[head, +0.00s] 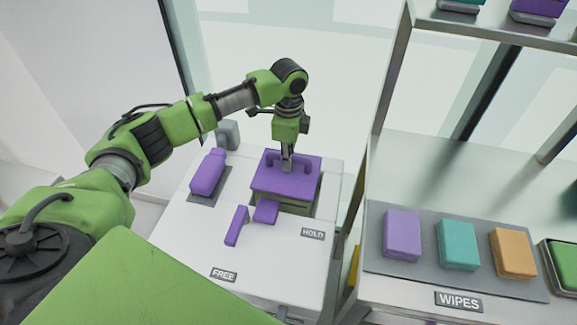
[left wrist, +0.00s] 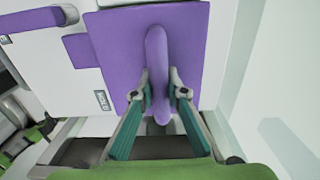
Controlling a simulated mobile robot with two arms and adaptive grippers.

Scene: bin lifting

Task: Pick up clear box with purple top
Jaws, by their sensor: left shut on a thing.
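The clear box with the purple top (head: 305,179) stands on the white table near its back right part. Its see-through walls show below the purple lid, and a purple bar handle runs along the top. My left gripper (head: 287,165) points straight down at the middle of the lid. In the left wrist view the two teal-lined fingers (left wrist: 159,94) are closed on both sides of the purple handle (left wrist: 157,55). The box appears to rest on the table. My right gripper is not in view.
A purple bottle (head: 208,173) lies on a grey pad left of the box. A purple block (head: 266,212) and a purple bar (head: 236,225) are in front of it. A shelf at right holds purple, teal and orange wipes packs (head: 457,244). The table carries FREE (head: 223,275) and HOLD labels.

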